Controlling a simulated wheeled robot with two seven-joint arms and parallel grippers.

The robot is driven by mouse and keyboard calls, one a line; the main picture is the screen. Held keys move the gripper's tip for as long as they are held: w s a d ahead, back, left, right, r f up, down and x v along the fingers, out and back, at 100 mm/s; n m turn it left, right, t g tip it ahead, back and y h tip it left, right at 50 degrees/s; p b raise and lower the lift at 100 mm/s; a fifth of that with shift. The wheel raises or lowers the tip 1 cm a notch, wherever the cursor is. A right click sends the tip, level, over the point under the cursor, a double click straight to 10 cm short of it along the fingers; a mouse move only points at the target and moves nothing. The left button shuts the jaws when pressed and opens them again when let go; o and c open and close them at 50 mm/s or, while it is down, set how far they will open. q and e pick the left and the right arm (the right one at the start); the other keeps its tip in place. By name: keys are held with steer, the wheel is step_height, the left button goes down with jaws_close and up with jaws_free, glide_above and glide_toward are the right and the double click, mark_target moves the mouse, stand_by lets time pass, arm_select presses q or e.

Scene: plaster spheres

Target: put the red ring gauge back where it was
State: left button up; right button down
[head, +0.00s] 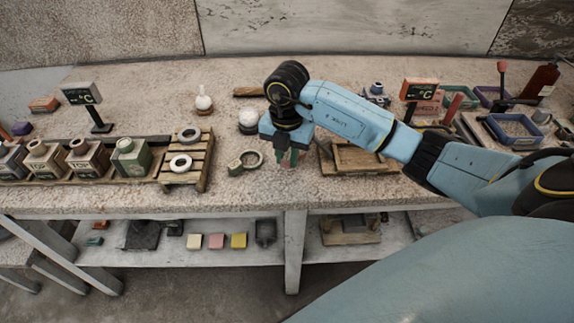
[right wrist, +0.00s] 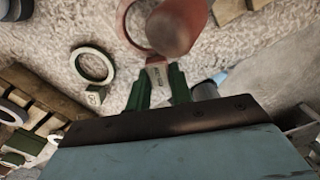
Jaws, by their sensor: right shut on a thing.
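My right gripper (head: 288,160) points down over the table, and its green fingers also show in the right wrist view (right wrist: 155,88). They are shut on the pale tag end of the red ring gauge (right wrist: 121,25). Its red ring extends beyond the fingertips, partly covered by a rounded red shape that I cannot identify. In the head view the gripper mostly hides the gauge; whether it touches the table is unclear. An olive ring gauge (head: 251,159) lies on the table just left of the gripper, also in the right wrist view (right wrist: 92,66). My left gripper is out of view.
A wooden pallet (head: 205,165) with two pale rings stands left, beside several square bottles. A white sphere (head: 203,101) stands behind; another (head: 249,117) is close to my wrist. A wooden frame (head: 340,160) lies right. Bare tabletop (head: 240,190) shows in front.

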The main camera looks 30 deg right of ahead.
mark_target(287, 166)
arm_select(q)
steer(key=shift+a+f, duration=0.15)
arm_select(e)
steer(key=shift+f, duration=1.75)
steer(key=shift+f, duration=0.2)
steer(key=c, duration=1.3)
jaws_free()
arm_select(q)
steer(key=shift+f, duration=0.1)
arm_select(e)
steer(key=shift+o, duration=0.2)
step_height(287, 166, up, 12)
steer(key=shift+f+p, duration=0.15)
steer(key=shift+p, duration=0.3)
steer(key=shift+r, duration=0.35)
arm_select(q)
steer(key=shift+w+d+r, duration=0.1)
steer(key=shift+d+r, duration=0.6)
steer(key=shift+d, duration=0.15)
